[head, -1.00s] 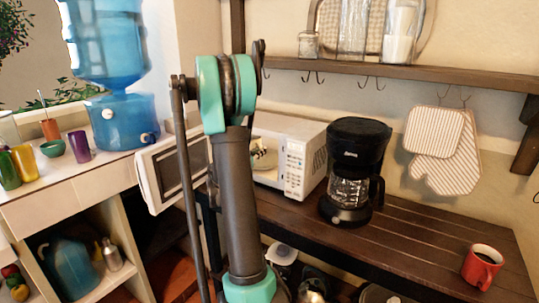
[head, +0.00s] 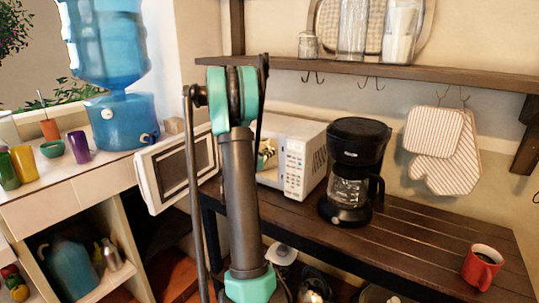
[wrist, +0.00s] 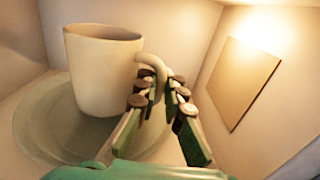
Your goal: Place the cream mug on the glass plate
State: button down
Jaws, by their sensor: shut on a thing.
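The cream mug (wrist: 100,75) is upright inside the microwave in the wrist view. My gripper (wrist: 160,90) is shut on its handle, at the mug's right side. The round glass plate (wrist: 40,130) lies on the microwave floor, under and around the mug in this view. The mug's base is over the plate; I cannot tell for sure whether it touches the glass. In the head view my arm hides most of the microwave opening, and the mug and plate cannot be made out there.
The white microwave (head: 305,165) stands on the dark wooden table (head: 420,235), its door (head: 172,175) swung open to the left. A black coffee maker (head: 355,165) stands close on its right. A red mug (head: 482,267) is at the table's right end. Microwave walls surround my gripper.

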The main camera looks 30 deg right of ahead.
jog(key=shift+f, duration=0.3)
jog(key=c, duration=1.6)
grip_release()
jog(key=shift+f, duration=0.1)
